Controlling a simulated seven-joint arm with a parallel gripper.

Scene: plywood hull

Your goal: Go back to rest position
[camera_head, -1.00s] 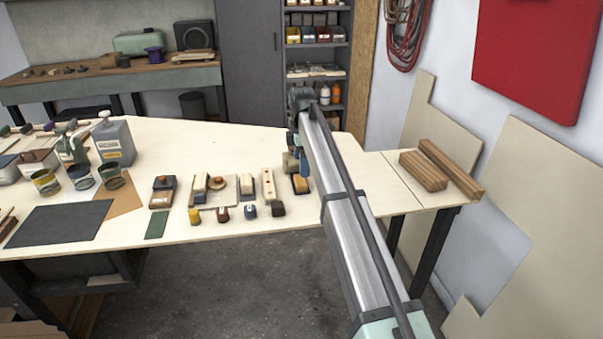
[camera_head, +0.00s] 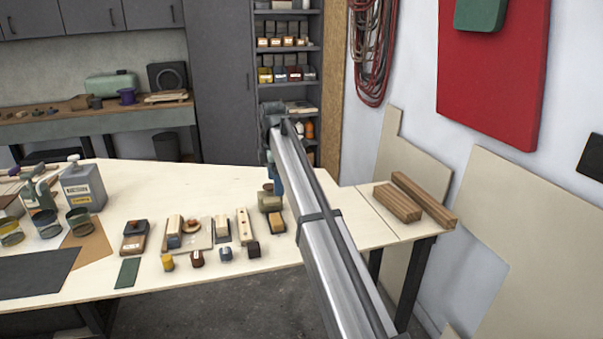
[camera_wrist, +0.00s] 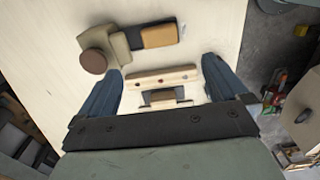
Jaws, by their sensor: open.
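My gripper (camera_wrist: 162,92) is open in the wrist view, its two blue fingers apart with nothing held between them. Beyond and between the fingers, a light wooden block with dark holes (camera_wrist: 162,77) and a smaller wood-and-dark block (camera_wrist: 163,97) lie on the tabletop. In the head view my arm reaches from the lower right up to the table's far right part. The arm hides most of my gripper there; only a bit of blue finger (camera_head: 278,184) shows above the table.
The plywood table (camera_head: 330,230) bears several sanding blocks, tins (camera_head: 46,224), a grey can (camera_head: 83,188) and a dark mat (camera_head: 35,273). Timber pieces (camera_head: 398,203) lie at its right end. Shelves (camera_head: 288,60) stand behind. The table's middle back is clear.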

